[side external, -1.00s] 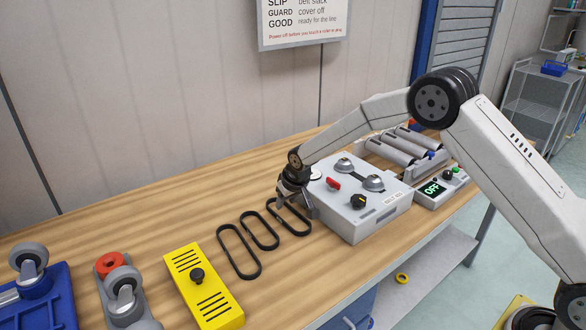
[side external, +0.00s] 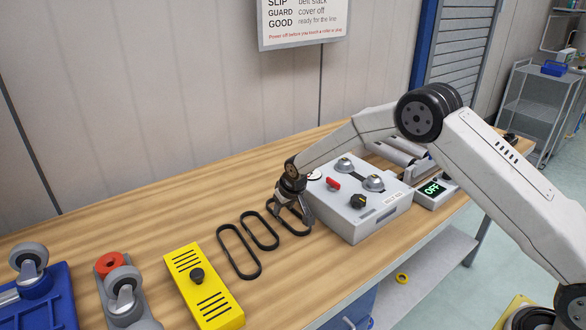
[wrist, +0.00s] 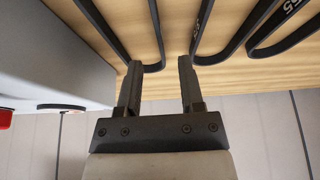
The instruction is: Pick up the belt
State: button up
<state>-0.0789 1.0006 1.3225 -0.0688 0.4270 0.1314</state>
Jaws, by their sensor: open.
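Three black belts lie flat in a row on the wooden bench, as long loops. The nearest to the grey box is the right belt (side external: 295,234); beside it lie the middle belt (side external: 262,246) and the left belt (side external: 238,275). In the wrist view, one strand of the right belt (wrist: 158,35) runs toward the gap between my fingertips. My gripper (side external: 292,212) is open and points down at the right belt, low over the bench. Its two fingers also show in the wrist view (wrist: 160,72), apart with nothing held. Whether the fingers touch the belt, I cannot tell.
The grey box (side external: 378,218) with knobs and a red switch stands close right of my gripper. A yellow cover (side external: 205,290) and casters (side external: 122,285) lie left. The bench behind the belts is clear.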

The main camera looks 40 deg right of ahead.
aim_at(280, 216)
jog(key=shift+x, duration=2.25)
grip_shut()
